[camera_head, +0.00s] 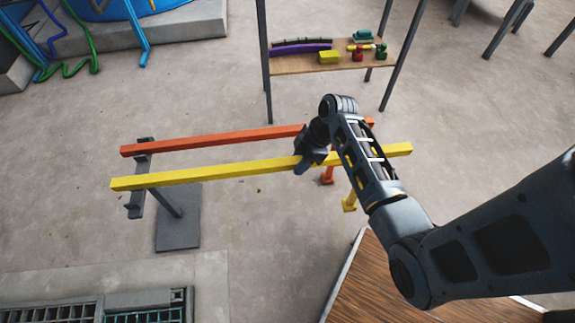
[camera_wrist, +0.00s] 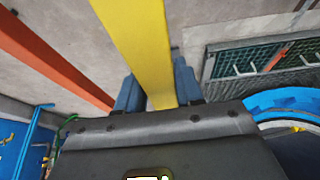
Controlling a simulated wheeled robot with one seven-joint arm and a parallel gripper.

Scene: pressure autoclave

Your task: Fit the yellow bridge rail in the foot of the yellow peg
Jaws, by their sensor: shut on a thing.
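The long yellow bridge rail (camera_head: 210,174) runs from left to right across the head view, with its right end past my arm. My gripper (camera_head: 306,162) is shut on it right of its middle. In the wrist view, the rail (camera_wrist: 140,40) passes between the two blue-grey fingers of my gripper (camera_wrist: 160,95). A yellow peg (camera_head: 349,201) shows its lower part below the rail, right of my gripper. My arm and the rail hide its upper part, so I cannot tell whether they touch. The rail's left end lies over a dark stand (camera_head: 135,205); contact there is unclear.
An orange rail (camera_head: 210,138) runs behind the yellow one, also in the wrist view (camera_wrist: 50,60); an orange peg (camera_head: 327,176) shows below. A wooden shelf (camera_head: 300,64) with coloured parts stands behind. A wooden surface (camera_head: 385,285) lies at front right, a grate (camera_head: 145,314) at front left.

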